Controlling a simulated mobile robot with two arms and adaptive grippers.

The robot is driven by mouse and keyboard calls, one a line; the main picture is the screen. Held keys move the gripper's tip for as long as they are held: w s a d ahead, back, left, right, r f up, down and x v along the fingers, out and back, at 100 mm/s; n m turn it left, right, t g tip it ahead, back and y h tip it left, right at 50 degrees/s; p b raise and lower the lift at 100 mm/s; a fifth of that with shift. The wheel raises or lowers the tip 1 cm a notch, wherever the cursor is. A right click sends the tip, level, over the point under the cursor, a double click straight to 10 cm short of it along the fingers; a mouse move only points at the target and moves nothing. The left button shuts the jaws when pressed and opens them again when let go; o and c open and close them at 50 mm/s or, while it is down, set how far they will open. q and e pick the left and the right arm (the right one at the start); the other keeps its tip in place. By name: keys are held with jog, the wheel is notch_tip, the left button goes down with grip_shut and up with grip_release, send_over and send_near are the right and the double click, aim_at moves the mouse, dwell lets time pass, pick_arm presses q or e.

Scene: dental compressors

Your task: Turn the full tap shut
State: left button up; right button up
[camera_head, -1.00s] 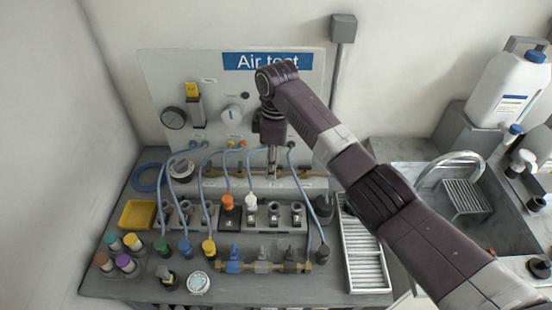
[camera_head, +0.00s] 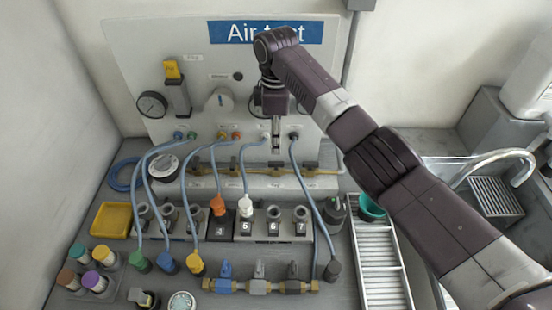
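A brass pipe with several small taps (camera_head: 228,168) runs along the foot of the Air test panel (camera_head: 205,60). A brass manifold (camera_head: 262,286) at the front of the bench carries a blue tap (camera_head: 225,271), a grey tap (camera_head: 259,270) and a dark tap (camera_head: 292,271). The small labels are too blurred to tell which tap is the full one. My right gripper (camera_head: 275,147) points down in front of the panel, just above the brass pipe. Its fingers look narrow and close together; whether they are shut is unclear. I cannot tell whether it touches anything. My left gripper is out of view.
Blue hoses (camera_head: 307,190) loop from the panel over a numbered socket block (camera_head: 273,227). A yellow tray (camera_head: 110,220) and coloured-cap bottles stand at left. A slatted rack (camera_head: 381,270), a teal cup (camera_head: 369,207) and a sink faucet (camera_head: 505,154) lie at right, partly behind my arm.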

aim_at(276, 162)
jog(key=shift+f, duration=0.45)
jog(key=f, duration=0.2)
jog(key=f+p, duration=0.1)
jog(key=f, duration=0.2)
jog(key=shift+s+f+p, duration=0.25)
jog(key=shift+f+p, duration=0.05)
jog(key=shift+f, duration=0.05)
jog(key=shift+w+f, duration=0.1)
jog(key=shift+f, duration=0.3)
jog(key=shift+c, duration=0.7)
grip_shut()
